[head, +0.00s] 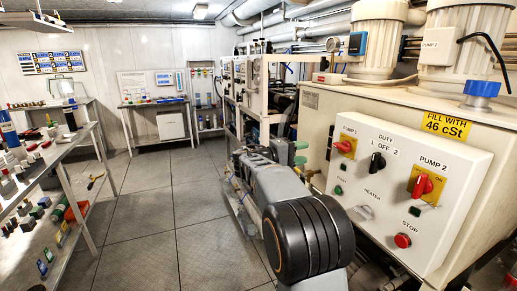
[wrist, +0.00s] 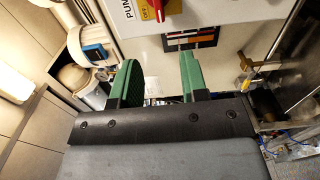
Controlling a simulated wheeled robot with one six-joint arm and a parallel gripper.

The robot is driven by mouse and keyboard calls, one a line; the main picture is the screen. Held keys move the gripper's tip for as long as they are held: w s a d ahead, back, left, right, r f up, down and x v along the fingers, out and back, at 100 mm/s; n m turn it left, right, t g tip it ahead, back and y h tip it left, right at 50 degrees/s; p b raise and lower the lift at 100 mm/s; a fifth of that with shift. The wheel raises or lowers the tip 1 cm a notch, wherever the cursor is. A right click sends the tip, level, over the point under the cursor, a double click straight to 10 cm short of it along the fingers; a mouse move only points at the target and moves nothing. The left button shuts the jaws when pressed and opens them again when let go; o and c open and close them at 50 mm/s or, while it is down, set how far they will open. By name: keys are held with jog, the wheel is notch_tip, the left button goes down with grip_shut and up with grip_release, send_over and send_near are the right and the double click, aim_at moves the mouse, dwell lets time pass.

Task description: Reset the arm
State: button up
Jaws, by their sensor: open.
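My gripper (wrist: 160,78) shows in the wrist view as two green fingers standing well apart with nothing between them. In the head view, my gripper's green fingers (head: 300,152) show small beyond my arm, close to the left side of the control panel (head: 452,225). My arm is stretched forward from the bottom middle of the head view, and its dark round joint hides part of the floor. In the wrist view, a red switch (wrist: 158,8) on a yellow plate lies beyond the fingertips, apart from them.
The panel carries the pump 1 switch (head: 345,146), duty knob (head: 377,162), pump 2 switch (head: 423,186) and stop button (head: 402,240). A shelf bench (head: 70,150) with many small items stands left. The tiled floor (head: 160,220) between is clear.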

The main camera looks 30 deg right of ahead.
notch_tip(320, 180, down, 9)
jog(key=a+n+y, duration=0.1)
jog(key=n+y, duration=0.1)
jog(key=y, duration=0.2)
jog(key=s+a+f+t+y+p, duration=0.1)
jog(key=s+a+f+y+p, duration=0.2)
jog(key=s+a+f+y, duration=0.3)
jog(key=s+a+r+t+y+p, duration=0.2)
jog(key=s+a+r+y+p, duration=0.1)
jog(key=s+a, duration=0.4)
jog(key=s+a+r+m+t+y+p, duration=0.1)
jog(key=s+a+y+p, duration=0.4)
jog(key=a, duration=0.7)
jog(key=shift+s+r+t, duration=0.4)
jog(key=shift+s+r, duration=0.45)
jog(key=shift+r, duration=0.05)
jog(key=shift+a, duration=0.1)
